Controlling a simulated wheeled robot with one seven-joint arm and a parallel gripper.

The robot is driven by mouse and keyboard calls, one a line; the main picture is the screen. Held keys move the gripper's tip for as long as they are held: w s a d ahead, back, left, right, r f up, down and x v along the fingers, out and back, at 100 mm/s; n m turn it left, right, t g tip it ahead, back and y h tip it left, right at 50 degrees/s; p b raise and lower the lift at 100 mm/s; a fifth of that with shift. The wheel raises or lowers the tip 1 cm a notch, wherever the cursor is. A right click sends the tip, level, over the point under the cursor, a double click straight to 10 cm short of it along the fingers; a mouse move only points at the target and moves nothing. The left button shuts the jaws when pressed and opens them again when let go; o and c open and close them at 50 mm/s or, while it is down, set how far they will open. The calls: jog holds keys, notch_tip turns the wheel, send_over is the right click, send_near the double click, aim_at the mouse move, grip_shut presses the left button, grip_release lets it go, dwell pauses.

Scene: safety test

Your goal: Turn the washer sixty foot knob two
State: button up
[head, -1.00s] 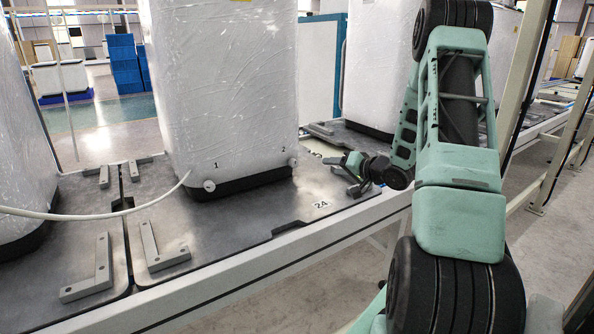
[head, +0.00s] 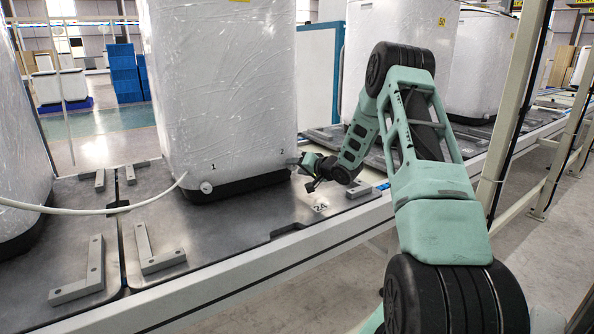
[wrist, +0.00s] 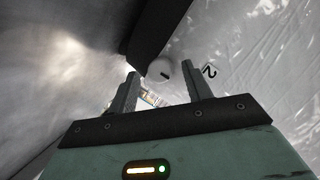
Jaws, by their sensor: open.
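The washer (head: 225,90) is wrapped in clear film and has a dark base strip. In the wrist view, the round pale foot knob two (wrist: 160,72) with a dark slot sits beside the printed "2" (wrist: 209,71) and the dark strip. My gripper (wrist: 160,78) is open, its two fingers appearing on either side of the knob; I cannot tell whether they touch it. In the head view, my gripper (head: 302,172) is at the washer's lower right corner and largely hides knob two. Foot knob one (head: 206,187) is at the lower left under the "1".
The washer stands on a dark metal plate (head: 240,222) marked 24, with L-shaped grey brackets (head: 80,280). Other wrapped washers (head: 395,70) stand behind my arm. A pale post (head: 515,110) rises at the right.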

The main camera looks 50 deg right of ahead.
jog(key=shift+w, duration=0.35)
jog(key=c, duration=1)
